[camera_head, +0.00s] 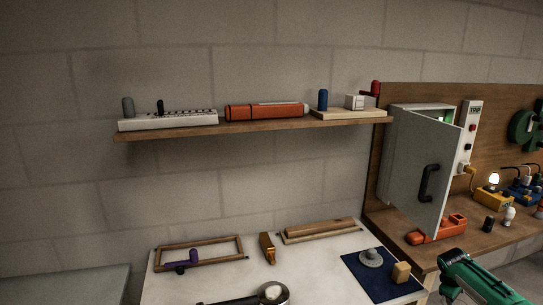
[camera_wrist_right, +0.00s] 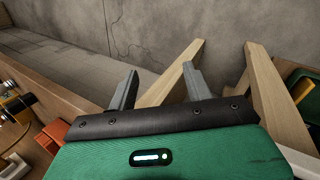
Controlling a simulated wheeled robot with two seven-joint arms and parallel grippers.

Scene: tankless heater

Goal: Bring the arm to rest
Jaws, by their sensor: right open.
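My right gripper (camera_head: 447,290) enters at the lower right of the head view, a green arm end in front of the wooden bench. In the right wrist view the right gripper (camera_wrist_right: 161,72) has its two grey fingers apart with nothing between them. Pale wooden legs or beams (camera_wrist_right: 277,90) show beyond the fingers, apart from them as far as I can tell. My left gripper is not in view.
A grey cabinet (camera_head: 410,165) with its door open stands on the wooden bench (camera_head: 455,249), near an orange-red object (camera_head: 437,231). A white table (camera_head: 219,281) holds wooden frames and a blue mat (camera_head: 372,285). A loaded shelf (camera_head: 260,128) hangs above.

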